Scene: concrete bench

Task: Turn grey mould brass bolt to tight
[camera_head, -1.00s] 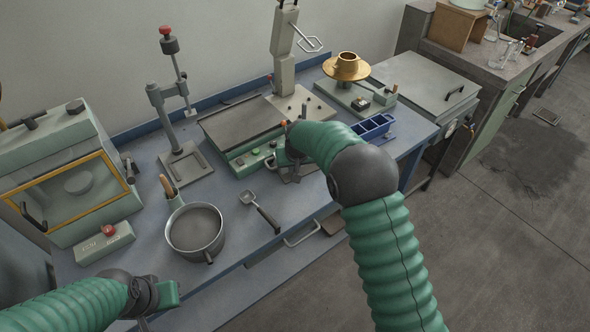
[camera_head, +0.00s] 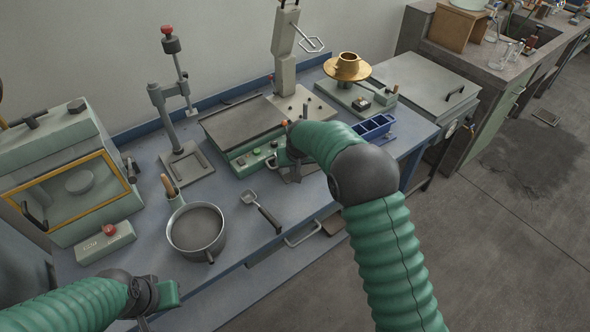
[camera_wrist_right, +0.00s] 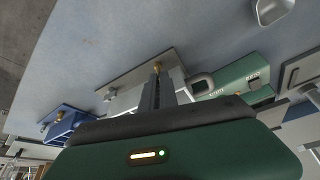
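A brass bolt (camera_wrist_right: 157,67) shows at the fingertips of my right gripper (camera_wrist_right: 156,86) in the right wrist view. The dark fingers are close together, with the bolt's head between their tips. The grey mould (camera_wrist_right: 178,92) lies around and behind the fingers, partly hidden by them and by the gripper body.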

